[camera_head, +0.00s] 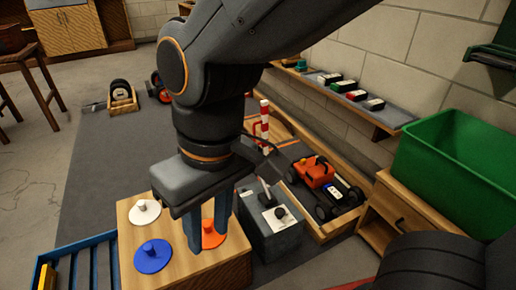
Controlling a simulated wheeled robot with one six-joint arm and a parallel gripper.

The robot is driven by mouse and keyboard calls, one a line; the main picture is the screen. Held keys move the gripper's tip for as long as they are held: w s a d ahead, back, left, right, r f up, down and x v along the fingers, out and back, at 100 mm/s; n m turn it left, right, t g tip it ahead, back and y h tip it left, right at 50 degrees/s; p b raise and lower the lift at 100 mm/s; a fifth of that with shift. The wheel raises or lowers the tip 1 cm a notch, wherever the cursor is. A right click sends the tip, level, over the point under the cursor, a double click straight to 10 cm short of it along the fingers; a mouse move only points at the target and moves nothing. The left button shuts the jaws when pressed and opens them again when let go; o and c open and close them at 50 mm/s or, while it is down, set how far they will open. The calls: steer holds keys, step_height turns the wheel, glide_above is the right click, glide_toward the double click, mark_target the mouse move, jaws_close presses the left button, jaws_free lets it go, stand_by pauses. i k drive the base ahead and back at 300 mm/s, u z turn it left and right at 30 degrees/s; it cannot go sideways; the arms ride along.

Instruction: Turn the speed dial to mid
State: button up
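A grey control box (254,234) stands on the floor right of my gripper. On its top are a black upright lever (266,192) and a small round black knob (281,212) on a white plate. The knob looks like the speed dial, but its pointer and markings are too small to read. My gripper (208,238) points down over the right part of a wooden box, left of the control box.
The wooden box (128,212) carries white (145,212), blue (153,257) and orange (212,236) pegged discs. An orange car (314,173) sits in a wooden-edged bay on the right. A red-white post (264,120) stands behind. A green bin (450,165) is at right.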

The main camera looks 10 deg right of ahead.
mark_target(280, 213)
steer(key=z, duration=0.2)
steer(key=k, duration=1.45)
steer(key=z, duration=0.6)
steer(key=i, duration=1.65)
